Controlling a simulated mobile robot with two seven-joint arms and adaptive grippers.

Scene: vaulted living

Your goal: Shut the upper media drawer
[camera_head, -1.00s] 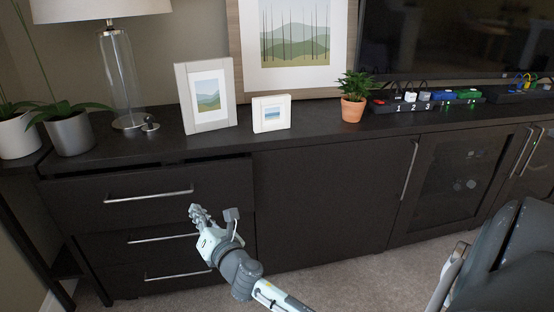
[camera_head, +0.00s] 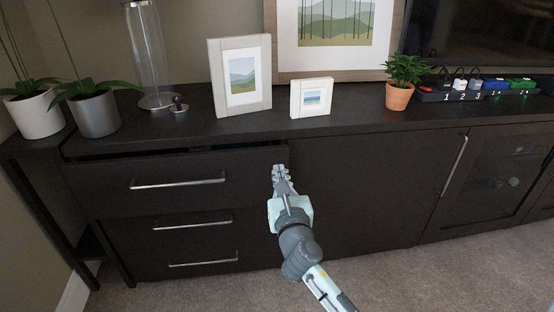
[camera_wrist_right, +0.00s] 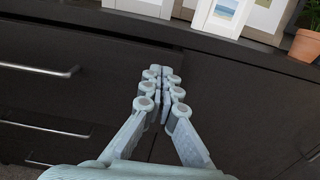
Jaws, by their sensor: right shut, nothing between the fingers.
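The upper media drawer (camera_head: 175,185) is the top one of a dark stack at the left of the cabinet and has a silver bar handle (camera_head: 178,183). A dark gap shows above its front, which stands slightly out from the cabinet top. My right gripper (camera_head: 280,170) is shut and empty, its fingertips at the right end of that drawer front. In the right wrist view the closed fingertips (camera_wrist_right: 162,75) are near the drawer's right edge; I cannot tell whether they touch. The handle also shows there (camera_wrist_right: 40,68). My left gripper is not in view.
Two lower drawers (camera_head: 190,223) sit beneath and look closed. A plain cabinet door (camera_head: 350,195) is to the right. Carpet (camera_head: 400,280) lies in front.

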